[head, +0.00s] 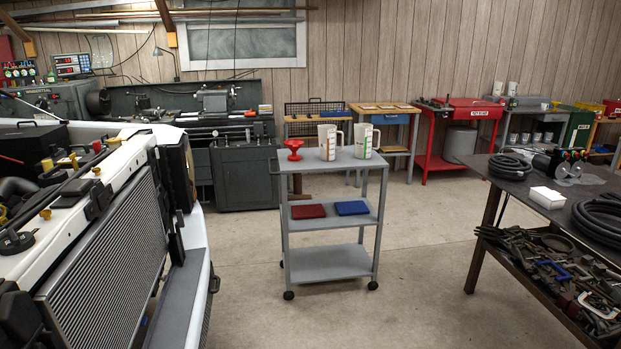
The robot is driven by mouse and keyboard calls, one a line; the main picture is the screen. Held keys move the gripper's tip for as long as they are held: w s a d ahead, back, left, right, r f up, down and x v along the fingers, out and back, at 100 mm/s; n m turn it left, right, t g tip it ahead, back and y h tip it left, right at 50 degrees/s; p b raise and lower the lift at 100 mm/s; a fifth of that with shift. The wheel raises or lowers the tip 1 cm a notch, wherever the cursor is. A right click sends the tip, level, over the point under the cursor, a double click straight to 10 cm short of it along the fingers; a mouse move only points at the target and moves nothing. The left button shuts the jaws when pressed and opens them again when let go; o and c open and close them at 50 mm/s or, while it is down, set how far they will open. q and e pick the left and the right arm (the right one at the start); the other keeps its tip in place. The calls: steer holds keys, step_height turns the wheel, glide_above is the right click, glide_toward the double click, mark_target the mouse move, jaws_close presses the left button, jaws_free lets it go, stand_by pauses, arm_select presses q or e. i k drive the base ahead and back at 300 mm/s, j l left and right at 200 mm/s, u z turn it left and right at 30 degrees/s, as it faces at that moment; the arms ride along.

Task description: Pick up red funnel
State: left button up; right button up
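The red funnel (293,149) stands on the left end of the top shelf of a grey wheeled cart (332,163) in the head view. Its wide cone faces up and nothing covers it. Two white measuring jugs with coloured markings stand to its right, the nearer one (328,142) close by and the other (362,141) further right. Neither of my grippers shows in this view.
Red and blue folded cloths (307,211) (352,208) lie on the cart's middle shelf. A vehicle front with a radiator (110,262) fills the left. A dark workbench (560,190) with hoses stands right. Floor (430,270) between cart and bench is clear.

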mark_target(294, 146)
steer(key=i+l, duration=0.15)
steer(key=i, duration=0.55)
steer(key=i+l, duration=0.15)
steer(key=i, duration=0.55)
steer(key=i+z, duration=0.2)
steer(key=i, duration=0.55)
steer(key=i+j+z, duration=0.2)
steer(key=i, duration=0.5)
steer(key=i+l+u, duration=0.1)
steer(key=i, duration=0.45)
steer(key=i+l+u, duration=0.1)
steer(key=i, duration=0.4)
steer(key=l, duration=0.1)
